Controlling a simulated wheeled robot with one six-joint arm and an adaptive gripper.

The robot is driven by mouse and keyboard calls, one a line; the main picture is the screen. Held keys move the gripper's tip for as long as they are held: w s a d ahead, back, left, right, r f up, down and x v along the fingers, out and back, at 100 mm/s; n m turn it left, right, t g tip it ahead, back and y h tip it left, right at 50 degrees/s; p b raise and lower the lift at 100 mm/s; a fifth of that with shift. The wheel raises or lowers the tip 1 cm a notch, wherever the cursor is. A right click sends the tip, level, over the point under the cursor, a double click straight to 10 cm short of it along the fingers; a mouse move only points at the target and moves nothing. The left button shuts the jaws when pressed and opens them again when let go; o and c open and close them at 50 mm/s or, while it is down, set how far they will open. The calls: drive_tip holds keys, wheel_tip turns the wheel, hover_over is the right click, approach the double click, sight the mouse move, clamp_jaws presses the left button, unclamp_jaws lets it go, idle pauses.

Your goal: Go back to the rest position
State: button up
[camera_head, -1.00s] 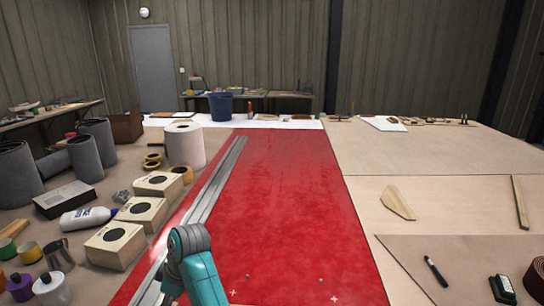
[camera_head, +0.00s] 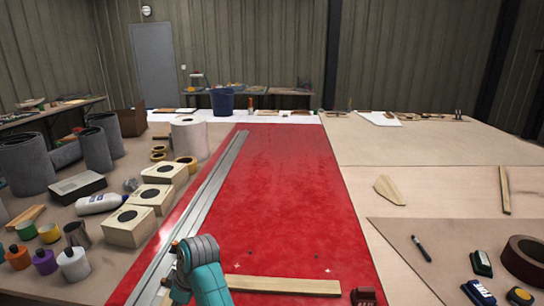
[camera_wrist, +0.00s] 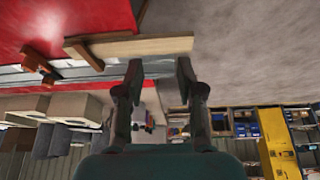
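My gripper (camera_wrist: 160,68) shows in the wrist view with its two fingers apart and nothing seen between them. Its fingertips point toward a pale wooden strip (camera_wrist: 140,47); I cannot tell how far apart they are in depth. In the head view my teal and grey arm stands at the bottom, in front of the red panel (camera_head: 275,200), and the gripper itself is not seen there. A wooden strip (camera_head: 283,286) lies across the near end of the red panel, with a dark reddish-brown object (camera_head: 364,296) just right of it.
Long metal strips (camera_head: 203,200) run along the panel's left side. Boxes (camera_head: 130,225), a white bottle (camera_head: 100,203) and several small pots crowd the left. A marker (camera_head: 421,248) and a brown tape roll (camera_head: 524,260) lie at right. The middle of the red panel is clear.

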drive_tip(key=s+d+f+m+t, duration=0.3)
drive_tip(key=s+d+f, duration=0.2)
drive_tip(key=d+f, duration=0.55)
drive_tip(key=s+d+f+m+t, duration=0.2)
drive_tip(key=s+d+f+m, duration=0.2)
drive_tip(key=d+f, duration=0.7)
drive_tip(key=s+d+f+m+t+h, duration=0.1)
drive_tip(key=s+d+f+m+t, duration=0.15)
drive_tip(key=s+d, duration=0.5)
drive_tip(key=s+d+r+m+t+h, duration=0.1)
drive_tip(key=s+d+r+m+t, duration=0.15)
drive_tip(key=s+d, duration=0.4)
drive_tip(key=s+d+r+m+t+h, duration=0.1)
drive_tip(key=s+d+r, duration=0.2)
drive_tip(key=s, duration=0.7)
drive_tip(key=s+d+r+m+t+h, duration=0.1)
drive_tip(key=s+d+r, duration=0.1)
drive_tip(key=s+r, duration=0.5)
drive_tip(key=s+d+r+m+t, duration=0.2)
drive_tip(key=s+r, duration=0.5)
drive_tip(key=r, duration=0.4)
drive_tip(key=shift+s+d+h, duration=0.15)
drive_tip(key=shift+d+h, duration=0.25)
